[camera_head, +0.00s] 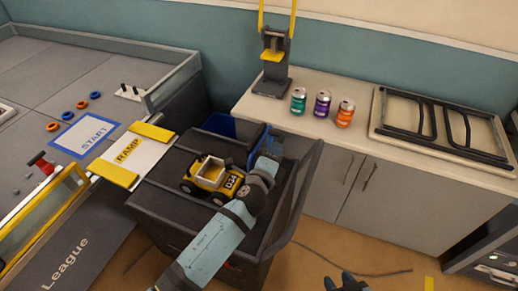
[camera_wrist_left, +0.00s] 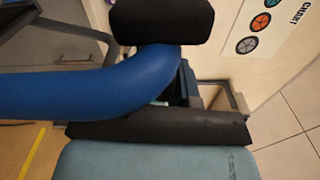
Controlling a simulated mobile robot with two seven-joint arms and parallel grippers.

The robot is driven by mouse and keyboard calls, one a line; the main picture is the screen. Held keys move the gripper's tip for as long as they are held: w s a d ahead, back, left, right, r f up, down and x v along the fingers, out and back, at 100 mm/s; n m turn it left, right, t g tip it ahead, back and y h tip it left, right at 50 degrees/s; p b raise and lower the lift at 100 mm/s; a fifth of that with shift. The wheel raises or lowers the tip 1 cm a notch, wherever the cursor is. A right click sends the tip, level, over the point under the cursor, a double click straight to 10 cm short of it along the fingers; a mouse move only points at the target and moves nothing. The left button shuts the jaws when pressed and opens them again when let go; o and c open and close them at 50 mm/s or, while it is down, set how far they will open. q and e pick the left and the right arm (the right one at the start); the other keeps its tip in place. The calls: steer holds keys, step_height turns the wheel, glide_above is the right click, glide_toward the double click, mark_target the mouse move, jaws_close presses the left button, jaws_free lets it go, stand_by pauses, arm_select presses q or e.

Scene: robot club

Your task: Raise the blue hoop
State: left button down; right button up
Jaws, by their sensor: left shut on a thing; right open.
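A thick, smooth blue hoop (camera_wrist_left: 90,92) fills the left of the left wrist view; only a curved part of it shows. It passes between the two black finger pads of my left gripper (camera_wrist_left: 165,75), which is shut on it. In the head view my left gripper (camera_head: 268,145) is over the right part of the dark cart, and its arm hides much of what is below.
The counter (camera_head: 350,135) holds three cans, a yellow-and-black device (camera_head: 272,70) and a framed panel (camera_head: 440,125).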

arm_select(q)
steer(key=shift+s+d+f+m+b, duration=0.1)
steer(key=shift+s+d+m+b, duration=0.1)
steer(key=shift+d+m, duration=0.35)
steer(key=shift+s+d+f+m+b, duration=0.15)
steer(key=shift+s+d+m, duration=0.1)
steer(key=shift+d, duration=0.5)
steer(key=shift+s+d+f+m+b, duration=0.1)
steer(key=shift+s+d+m, duration=0.1)
steer(key=shift+d+m, duration=0.35)
arm_select(e)
steer(key=shift+d, duration=0.4)
arm_select(q)
steer(key=shift+d, duration=0.1)
arm_select(e)
steer(key=shift+f, duration=0.1)
arm_select(q)
steer(key=c, duration=1.2)
jaws_free()
steer(key=shift+c, duration=0.2)
steer(key=shift+o, duration=0.9)
steer(key=shift+d+f, duration=0.1)
steer(key=shift+d, duration=0.05)
arm_select(e)
steer(key=shift+f, duration=0.2)
arm_select(q)
steer(key=shift+f, duration=0.15)
arm_select(e)
steer(key=shift+s, duration=0.1)
